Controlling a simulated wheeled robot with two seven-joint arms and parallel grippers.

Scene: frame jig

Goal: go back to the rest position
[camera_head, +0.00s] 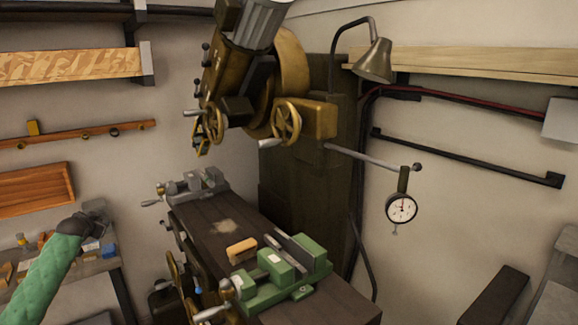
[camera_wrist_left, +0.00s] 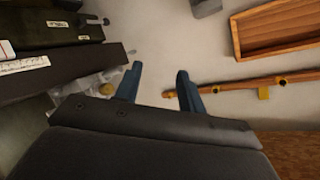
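My left arm comes in from the lower left in the head view with a green padded sleeve. Its dark left gripper (camera_head: 97,212) is raised in front of a side bench at the left. In the left wrist view the two blue fingers of the left gripper (camera_wrist_left: 157,86) stand apart with nothing between them. My right gripper does not show in either view.
A side bench (camera_head: 92,268) with small items is at the left. A milling machine with handwheels (camera_head: 287,122) stands in the middle. Its dark table (camera_head: 217,240) carries a grey vise (camera_head: 200,186), a green vise (camera_head: 285,272) and a brush-like wooden block (camera_head: 242,250). A dial gauge (camera_head: 401,208) hangs at the right.

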